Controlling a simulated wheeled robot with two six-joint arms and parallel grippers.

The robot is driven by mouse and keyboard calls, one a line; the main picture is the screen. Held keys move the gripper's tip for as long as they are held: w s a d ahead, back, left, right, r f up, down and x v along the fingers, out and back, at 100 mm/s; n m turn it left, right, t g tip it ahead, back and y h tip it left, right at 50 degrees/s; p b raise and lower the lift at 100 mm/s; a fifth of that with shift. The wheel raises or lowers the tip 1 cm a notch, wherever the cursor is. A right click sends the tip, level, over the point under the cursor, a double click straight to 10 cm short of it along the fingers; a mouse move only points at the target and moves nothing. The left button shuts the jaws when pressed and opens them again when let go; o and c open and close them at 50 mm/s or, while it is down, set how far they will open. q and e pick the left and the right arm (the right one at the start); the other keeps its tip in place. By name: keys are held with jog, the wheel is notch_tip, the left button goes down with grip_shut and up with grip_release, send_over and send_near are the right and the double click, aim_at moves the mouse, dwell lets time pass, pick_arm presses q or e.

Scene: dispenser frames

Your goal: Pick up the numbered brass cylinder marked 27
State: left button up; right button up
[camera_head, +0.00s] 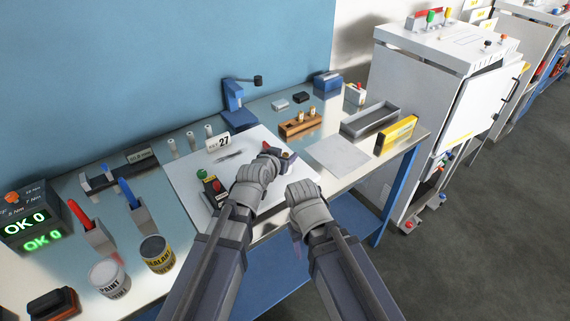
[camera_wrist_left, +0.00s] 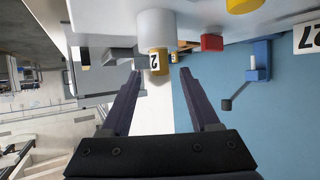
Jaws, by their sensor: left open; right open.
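A sign reading 27 (camera_head: 222,141) stands at the back of the white mat (camera_head: 200,165). In the left wrist view, a brass cylinder (camera_wrist_left: 158,64) shows a 2; any further digit cannot be read. It is at the end of a pale grey cylinder (camera_wrist_left: 157,27), beyond the tips of my left gripper (camera_wrist_left: 161,78). That gripper (camera_head: 287,155) is open and over the mat in the head view; its hand hides what is behind it. My right gripper (camera_head: 297,240) is open, low at the bench's front edge, its fingers mostly hidden. Two small brass pieces (camera_head: 313,112) stand in a wooden block (camera_head: 292,129).
A grey tray (camera_head: 368,120), yellow block (camera_head: 397,134) and blue press (camera_head: 236,108) stand at the back and right. A grey plate (camera_head: 336,155) lies clear.

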aim_at(286, 153)
pick_arm(q)
jog(key=shift+w+f, duration=0.25)
jog(key=b+x, duration=0.2)
jog(key=x, duration=0.2)
jog(key=shift+w+d+f+b, duration=0.15)
jog(key=shift+f+b, duration=0.1)
jog(key=shift+b, duration=0.15)
grip_shut()
